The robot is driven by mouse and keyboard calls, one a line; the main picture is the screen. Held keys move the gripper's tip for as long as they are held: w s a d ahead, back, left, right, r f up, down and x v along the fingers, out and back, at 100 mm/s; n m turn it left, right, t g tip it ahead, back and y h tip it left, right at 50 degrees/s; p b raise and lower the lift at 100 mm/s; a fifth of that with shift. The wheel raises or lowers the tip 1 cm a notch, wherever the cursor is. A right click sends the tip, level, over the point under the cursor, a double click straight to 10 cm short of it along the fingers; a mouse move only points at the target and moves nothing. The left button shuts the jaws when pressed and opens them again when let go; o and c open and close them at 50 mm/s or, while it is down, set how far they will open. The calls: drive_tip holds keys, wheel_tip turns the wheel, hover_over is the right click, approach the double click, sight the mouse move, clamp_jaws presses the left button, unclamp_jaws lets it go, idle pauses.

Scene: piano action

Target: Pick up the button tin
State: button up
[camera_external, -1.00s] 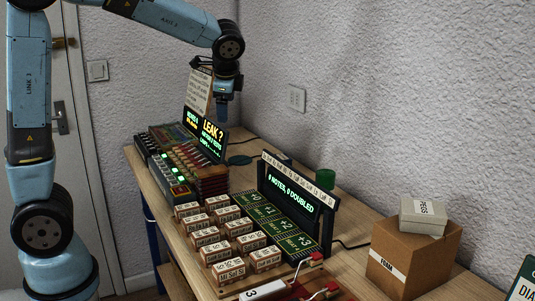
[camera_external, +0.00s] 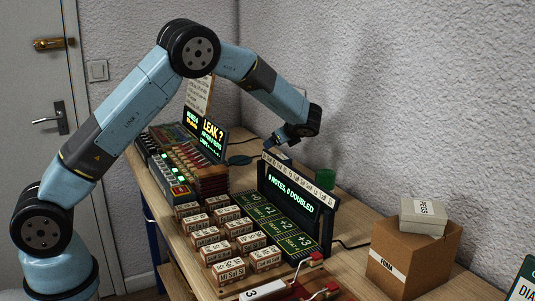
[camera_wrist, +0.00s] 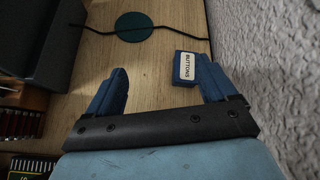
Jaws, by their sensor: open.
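The button tin (camera_wrist: 187,68) is a small dark blue box with a white label reading BUTTONS. In the wrist view it lies on the wooden bench, close beside the right finger, which covers part of its edge. I cannot tell whether they touch. My gripper (camera_wrist: 161,66) is open and empty, with its blue fingers spread, the left one well clear of the tin. In the external view my gripper (camera_external: 280,140) is low over the back of the bench, near the wall and behind the lit display. The tin is hard to make out there.
A dark round disc (camera_wrist: 135,27) with a black cable lies beyond the tin. The wall (camera_wrist: 262,60) is close on the right. Lettered blocks (camera_external: 221,249) fill the front.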

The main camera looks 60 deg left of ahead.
sight(285, 158)
drive_tip(key=w+f+m, duration=0.1)
drive_tip(key=w+f, duration=0.1)
drive_tip(key=f, duration=0.1)
drive_tip(key=w+a+f+m+y, duration=0.1)
drive_tip(key=w+f, duration=0.1)
drive_tip(key=f, duration=0.1)
drive_tip(key=w+f+m+y, duration=0.1)
drive_tip(key=w+f, duration=0.1)
drive_tip(key=f, duration=0.1)
drive_tip(key=shift+a+m+t, duration=0.3)
drive_tip(key=shift+x, duration=3.8)
drive_tip(key=shift+c, duration=0.3)
drive_tip(key=c, duration=1.1)
